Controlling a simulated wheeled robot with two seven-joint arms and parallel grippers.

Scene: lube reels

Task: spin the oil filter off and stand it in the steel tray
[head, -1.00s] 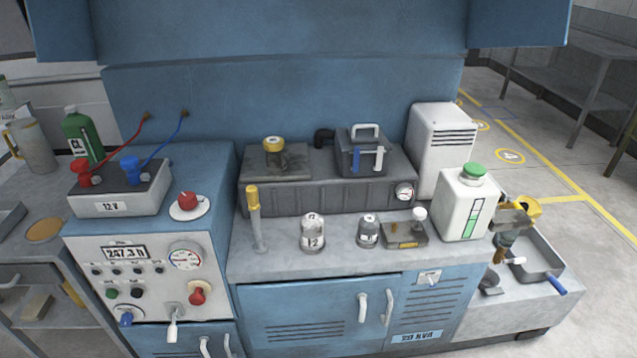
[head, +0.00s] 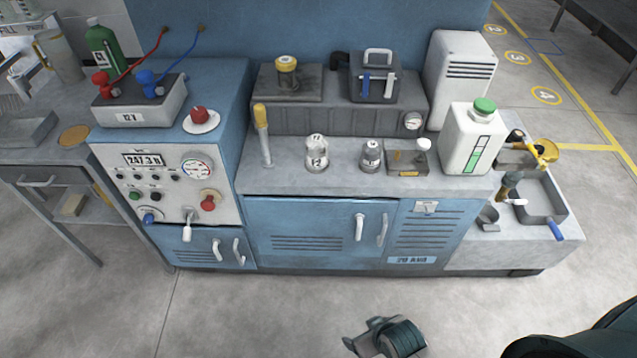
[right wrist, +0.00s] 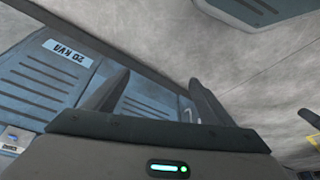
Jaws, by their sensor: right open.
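The steel tray (head: 545,203) sits on the low grey ledge at the far right in the head view. Just left of it is a dark, brass-toned upright part (head: 510,186), below a bracket with a yellow fitting (head: 546,151). This may be the oil filter, but it is too small to be sure. My right gripper (head: 356,338) is low in front of the blue cabinet, well away from the tray. In the right wrist view its two dark fingers (right wrist: 158,86) are apart with nothing between them. My left gripper is not in view.
The bench holds a yellow-topped lever (head: 262,135), two small canisters (head: 317,155) and a white jug with a green cap (head: 471,140). A blue-handled tool (head: 556,230) and a small grey cup (head: 487,217) are near the tray.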

